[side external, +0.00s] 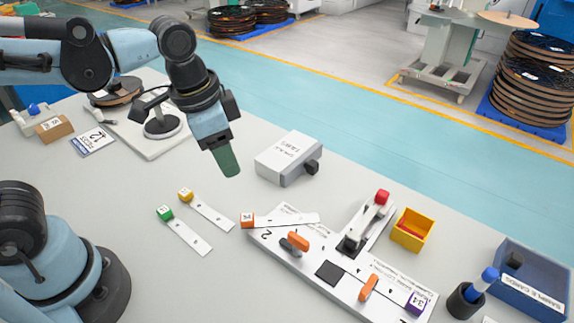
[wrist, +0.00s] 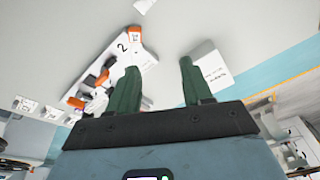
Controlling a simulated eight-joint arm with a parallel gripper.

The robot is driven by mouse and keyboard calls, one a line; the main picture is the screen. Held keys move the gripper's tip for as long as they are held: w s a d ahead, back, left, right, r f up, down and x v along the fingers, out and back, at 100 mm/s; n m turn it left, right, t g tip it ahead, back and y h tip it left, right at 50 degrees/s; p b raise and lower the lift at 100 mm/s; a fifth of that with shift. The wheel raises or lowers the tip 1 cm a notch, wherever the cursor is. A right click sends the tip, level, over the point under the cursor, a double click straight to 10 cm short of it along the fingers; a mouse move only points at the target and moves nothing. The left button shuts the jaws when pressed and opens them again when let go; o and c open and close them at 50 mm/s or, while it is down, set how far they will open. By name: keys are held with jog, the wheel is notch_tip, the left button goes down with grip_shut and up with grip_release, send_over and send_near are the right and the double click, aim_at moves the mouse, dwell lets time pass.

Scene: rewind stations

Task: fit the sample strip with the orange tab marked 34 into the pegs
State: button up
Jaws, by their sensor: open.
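The sample strip with an orange tab (side external: 247,220) lies with its white length (side external: 290,219) across the left end of the white fixture board (side external: 262,240). The number on the tab is too small to read surely. The orange tab also shows in the wrist view (wrist: 134,34). A strip with a purple tab (side external: 416,303) is at the board's right end. The pegs are too small to make out clearly. My gripper (side external: 229,171) is above the table, up and left of the orange-tab strip. In the wrist view my gripper (wrist: 158,66) is open, with nothing between its green fingers.
Strips with green (side external: 165,212) and yellow (side external: 185,195) tabs lie left of the board. The board carries orange clamps (side external: 298,241) and a red-knobbed lever (side external: 382,197). A grey box (side external: 287,158) stands behind, a yellow bin (side external: 411,231) and blue tray (side external: 530,280) to the right.

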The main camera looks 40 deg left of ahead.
jog(key=a+n+t, duration=0.4)
jog(key=a+n, duration=0.2)
jog(key=a, duration=0.1)
jog(key=shift+f+t+y, duration=0.3)
jog(key=shift+t, duration=0.1)
jog(key=shift+o, duration=0.5)
jog(key=shift+a, duration=0.1)
jog(key=m+g+h, duration=0.3)
jog(key=m+g, duration=0.1)
jog(key=m, duration=0.5)
send_near(245, 217)
jog(key=shift+x, duration=4.25)
grip_shut()
